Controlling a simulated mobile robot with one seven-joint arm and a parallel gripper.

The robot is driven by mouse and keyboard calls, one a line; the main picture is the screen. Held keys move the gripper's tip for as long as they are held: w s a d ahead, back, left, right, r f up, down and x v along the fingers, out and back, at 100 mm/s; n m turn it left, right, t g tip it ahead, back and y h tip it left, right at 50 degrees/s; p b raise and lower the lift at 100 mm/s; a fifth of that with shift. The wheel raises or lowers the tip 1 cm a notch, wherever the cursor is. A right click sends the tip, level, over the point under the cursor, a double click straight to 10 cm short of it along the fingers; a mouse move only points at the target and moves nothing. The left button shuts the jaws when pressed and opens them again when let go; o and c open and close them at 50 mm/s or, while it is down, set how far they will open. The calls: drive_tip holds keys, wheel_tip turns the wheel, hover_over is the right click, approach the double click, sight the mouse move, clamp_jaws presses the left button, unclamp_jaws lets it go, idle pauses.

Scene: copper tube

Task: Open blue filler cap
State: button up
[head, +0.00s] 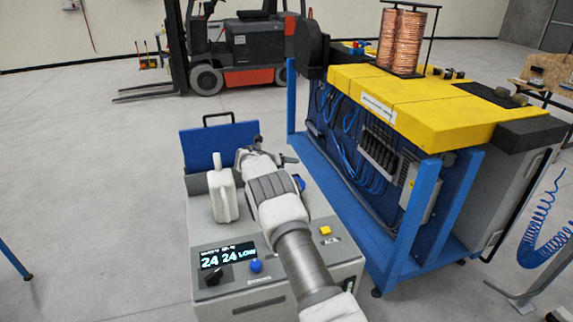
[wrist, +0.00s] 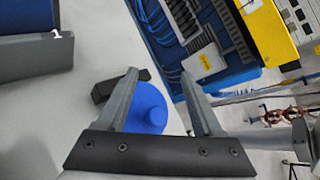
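The blue filler cap (wrist: 150,108) is a round blue cap with a raised centre, seen in the wrist view between my fingers and closer to the left one, which covers part of its left side. In the head view a blue round piece (head: 299,182), probably this cap, shows beside my arm on the grey machine's top. My gripper (wrist: 158,73) is open, its fingers spread on either side of the cap in the picture. I cannot tell whether they touch it or how far below it lies. In the head view my wrist hides most of the gripper.
The grey machine (head: 228,291) has a lit display (head: 228,256), a blue knob (head: 256,265) and a yellow button (head: 325,230). A white jug (head: 223,195) stands left of my wrist, before a raised blue panel (head: 205,143). A blue-framed yellow-topped machine (head: 420,103) stands close on the right.

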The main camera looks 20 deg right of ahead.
drive_tip(key=shift+a+r, duration=0.1)
drive_tip(key=b+v, duration=0.2)
drive_tip(key=v, duration=1.5)
drive_tip(key=shift+s, duration=0.1)
